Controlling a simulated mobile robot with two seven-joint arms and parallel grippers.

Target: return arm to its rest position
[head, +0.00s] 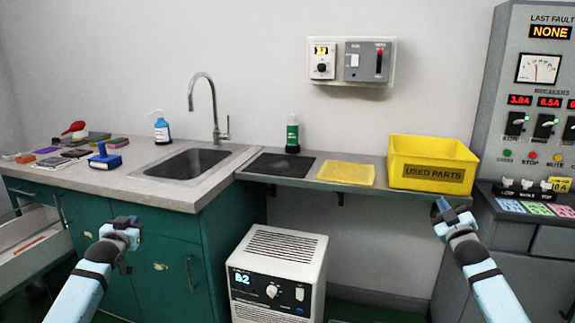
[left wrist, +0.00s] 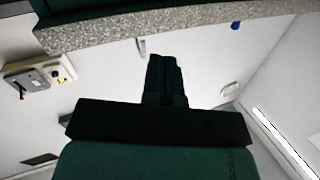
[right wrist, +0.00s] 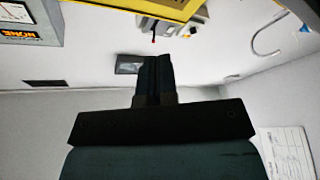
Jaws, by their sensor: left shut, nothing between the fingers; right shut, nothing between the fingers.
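My left gripper (head: 124,222) is shut and empty in the head view. It is in front of the green cabinet below the sink counter, apart from it. Its closed fingers (left wrist: 166,78) also show in the left wrist view, with the counter's underside edge above them. My right gripper (head: 441,205) is shut and empty in the head view, in front of the shelf's right end and below the yellow bin. Its closed fingers (right wrist: 155,78) show in the right wrist view with nothing between them. Both arms reach in from the bottom corners.
A sink (head: 195,163) sits in the left counter. A yellow used parts bin (head: 430,150), a yellow cloth (head: 346,173) and a black mat (head: 281,164) are on the shelf (head: 315,182). A white machine (head: 278,270) stands on the floor. A breaker panel (head: 538,70) is at right.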

